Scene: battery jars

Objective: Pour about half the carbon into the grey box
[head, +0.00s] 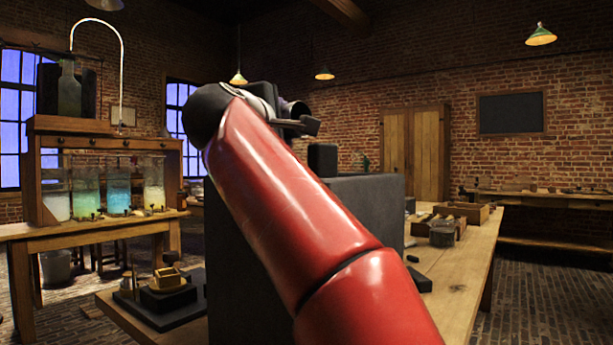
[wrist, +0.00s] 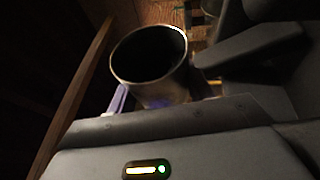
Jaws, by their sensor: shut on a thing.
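A round metal cup (wrist: 155,96) shows in the wrist view with its open mouth facing the camera. Its inside is very dark, so I cannot tell how much carbon is in it. My gripper (wrist: 162,88) is shut on the cup. In the head view my gripper (head: 300,122) is raised above a large dark grey block (head: 392,215), mostly behind my red arm, and the cup is hard to make out there. I cannot tell whether this block is the grey box of the task.
A table at the left (head: 95,228) carries several glass jars of liquid (head: 118,188). A small brass device (head: 168,280) stands at the lower left.

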